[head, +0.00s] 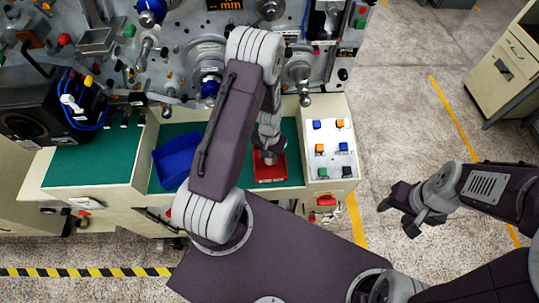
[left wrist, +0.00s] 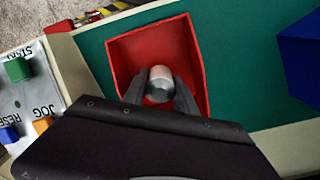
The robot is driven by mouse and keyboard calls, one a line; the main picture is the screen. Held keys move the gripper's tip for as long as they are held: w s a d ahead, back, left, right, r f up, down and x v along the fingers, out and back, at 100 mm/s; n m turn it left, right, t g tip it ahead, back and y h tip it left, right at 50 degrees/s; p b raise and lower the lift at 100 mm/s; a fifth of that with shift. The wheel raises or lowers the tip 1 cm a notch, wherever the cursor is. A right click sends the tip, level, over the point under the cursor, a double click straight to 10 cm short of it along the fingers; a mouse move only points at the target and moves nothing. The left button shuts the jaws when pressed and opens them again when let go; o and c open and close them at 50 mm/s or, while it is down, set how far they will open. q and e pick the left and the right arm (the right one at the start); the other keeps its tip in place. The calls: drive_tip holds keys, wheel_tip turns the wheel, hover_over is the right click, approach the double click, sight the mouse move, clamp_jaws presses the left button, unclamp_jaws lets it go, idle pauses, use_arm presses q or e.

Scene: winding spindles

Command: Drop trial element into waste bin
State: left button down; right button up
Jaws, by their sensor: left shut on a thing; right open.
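The trial element (left wrist: 159,83) is a small pale, metallic cylinder between the fingers of my left gripper (left wrist: 159,92) in the left wrist view. The gripper is shut on it, over the inside of the red waste bin (left wrist: 122,62). In the head view the red bin (head: 271,178) sits on the green bench top, and my left gripper (head: 268,157) is above it, partly hidden by my arm. I cannot tell how far the element is above the bin floor. My right gripper (head: 402,208) is open and empty over the floor at the right.
A blue bin (head: 176,158) lies left of the red one; it also shows in the left wrist view (left wrist: 302,55). A button panel (head: 331,150) stands right of the red bin. The machine face (head: 190,60) rises behind. A drawer cabinet (head: 505,65) stands far right.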

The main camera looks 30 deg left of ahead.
use_arm(q)
drive_tip(key=c, duration=0.9)
unclamp_jaws()
drive_tip(key=shift+r, duration=0.3)
wheel_tip(320, 180, up, 7)
drive_tip(key=shift+r+b, duration=0.2)
drive_tip(key=shift+b, duration=0.7)
drive_tip(key=shift+r, duration=0.55)
